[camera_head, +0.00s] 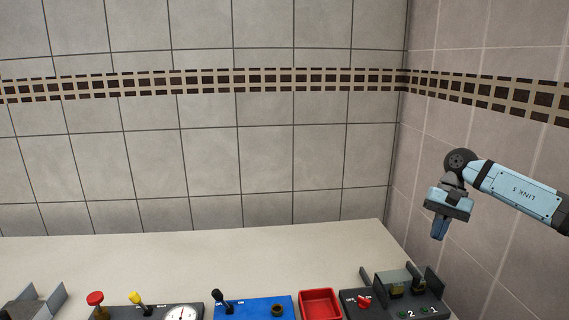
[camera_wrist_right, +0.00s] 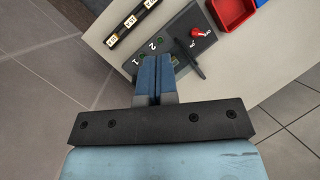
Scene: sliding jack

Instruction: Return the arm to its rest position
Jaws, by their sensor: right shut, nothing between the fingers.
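My right gripper (camera_head: 439,230) hangs from my light blue arm at the right of the head view, in the air above the right end of the table. Its fingers point down and are shut with nothing between them. In the right wrist view the shut gripper (camera_wrist_right: 158,60) shows in front of the dark panel (camera_wrist_right: 187,38), which has green spots marked 1 and 2 and a red switch. I cannot tell how far above the panel it is. My left gripper is not in either view.
On the light table (camera_head: 200,255) stand a panel with a round gauge (camera_head: 181,314), a blue box (camera_head: 252,308) with a black lever, a red tray (camera_head: 320,292) and the dark panel (camera_head: 385,308). Tiled walls (camera_head: 270,165) close off the back and right. The table's rear strip is clear.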

